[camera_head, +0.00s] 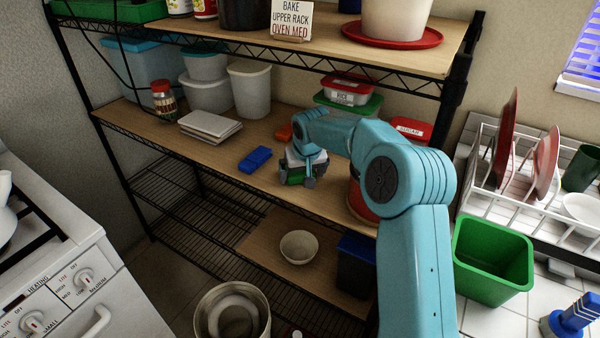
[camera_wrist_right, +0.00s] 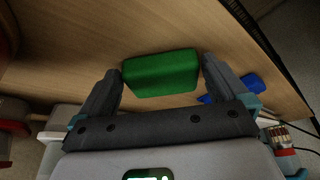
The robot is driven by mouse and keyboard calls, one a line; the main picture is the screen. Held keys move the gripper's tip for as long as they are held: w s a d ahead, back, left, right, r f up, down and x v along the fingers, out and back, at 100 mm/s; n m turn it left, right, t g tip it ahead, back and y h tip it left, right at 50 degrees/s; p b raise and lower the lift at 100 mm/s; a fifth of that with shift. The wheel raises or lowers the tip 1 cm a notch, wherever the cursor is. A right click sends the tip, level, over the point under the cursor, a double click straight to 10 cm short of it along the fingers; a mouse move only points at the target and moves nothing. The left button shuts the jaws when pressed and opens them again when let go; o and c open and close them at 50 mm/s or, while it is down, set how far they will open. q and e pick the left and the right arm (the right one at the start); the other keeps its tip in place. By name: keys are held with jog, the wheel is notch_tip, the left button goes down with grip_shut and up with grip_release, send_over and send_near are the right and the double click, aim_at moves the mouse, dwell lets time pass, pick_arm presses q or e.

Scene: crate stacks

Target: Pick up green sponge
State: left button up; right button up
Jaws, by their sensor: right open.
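The green sponge (camera_head: 293,178) lies on the middle wooden shelf, near its front edge, partly hidden by my right gripper (camera_head: 295,180). In the right wrist view the green sponge (camera_wrist_right: 162,75) sits between the two dark fingers of my right gripper (camera_wrist_right: 161,68). The jaws are open, with one finger on each side of the sponge. The sponge nearly fills the space between the fingertips; I cannot tell whether either finger touches it. My left gripper is not in view.
A red container (camera_head: 359,203) stands right of the gripper. The upper shelf (camera_head: 345,47) overhangs the back.

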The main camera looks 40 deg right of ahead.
aim_at(301, 174)
jog(key=shift+w+f, duration=0.1)
jog(key=shift+f, duration=0.05)
jog(key=c, duration=0.8)
jog(key=shift+o, duration=0.2)
jog(key=shift+a+r, duration=0.1)
jog(key=shift+r, duration=0.2)
notch_tip(301, 174, up, 7)
jog(key=shift+f+p, duration=0.1)
jog(key=shift+p, duration=0.2)
jog(key=s+a+b, duration=0.2)
jog(key=a, duration=0.7)
jog(key=s+a+b, duration=0.2)
jog(key=s+a, duration=0.1)
jog(key=a, duration=0.7)
jog(key=shift+s+f, duration=0.15)
jog(key=shift+s, duration=0.1)
